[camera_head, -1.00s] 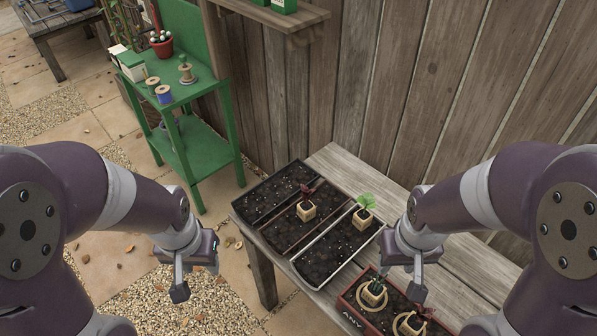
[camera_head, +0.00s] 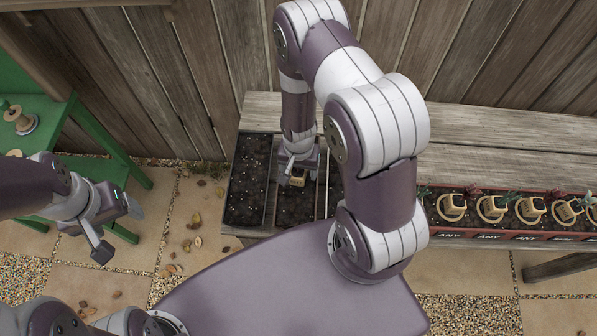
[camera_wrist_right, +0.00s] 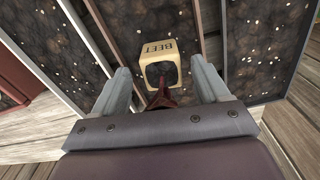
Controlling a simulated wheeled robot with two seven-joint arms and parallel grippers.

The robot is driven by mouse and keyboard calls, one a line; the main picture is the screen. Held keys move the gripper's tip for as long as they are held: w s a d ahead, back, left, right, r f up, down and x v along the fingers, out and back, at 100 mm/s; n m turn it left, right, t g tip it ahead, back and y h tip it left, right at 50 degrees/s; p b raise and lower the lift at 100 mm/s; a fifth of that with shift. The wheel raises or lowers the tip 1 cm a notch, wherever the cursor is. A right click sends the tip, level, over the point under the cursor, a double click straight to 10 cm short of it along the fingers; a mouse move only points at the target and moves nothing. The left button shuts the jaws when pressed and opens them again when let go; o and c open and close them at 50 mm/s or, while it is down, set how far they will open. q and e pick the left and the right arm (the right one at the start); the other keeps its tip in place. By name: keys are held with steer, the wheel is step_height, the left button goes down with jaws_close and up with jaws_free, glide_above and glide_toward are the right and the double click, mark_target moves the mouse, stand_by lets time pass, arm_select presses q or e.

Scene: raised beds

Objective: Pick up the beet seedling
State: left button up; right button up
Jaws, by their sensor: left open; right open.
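The beet seedling is a tan square pot with dark red leaves (camera_wrist_right: 160,98). Its front, marked BEET (camera_wrist_right: 157,47), faces up in the right wrist view. In the head view the pot (camera_head: 297,179) shows small in the middle soil tray, partly hidden by my right gripper (camera_head: 298,163). My right gripper (camera_wrist_right: 160,66) is open, with one finger on each side of the pot and gaps visible at both sides. I cannot tell how deep the fingers reach. My left gripper (camera_head: 122,228) is open and empty at the left, away from the bench.
Soil trays (camera_head: 247,180) with thin dividers lie beside the pot. A long red planter (camera_head: 540,237) labelled ANY holds several pots in tan rings on the right. A wooden fence stands behind the bench (camera_head: 500,125). A green shelf (camera_head: 60,110) is at the left.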

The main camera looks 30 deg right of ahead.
steer(key=shift+s+f, duration=0.1)
steer(key=shift+f, duration=1.15)
steer(key=shift+w+a+f, duration=0.1)
steer(key=shift+w+a, duration=0.1)
steer(key=shift+w, duration=0.05)
steer(key=shift+s+d, duration=0.15)
steer(key=c, duration=1.1)
steer(key=shift+o, duration=0.2)
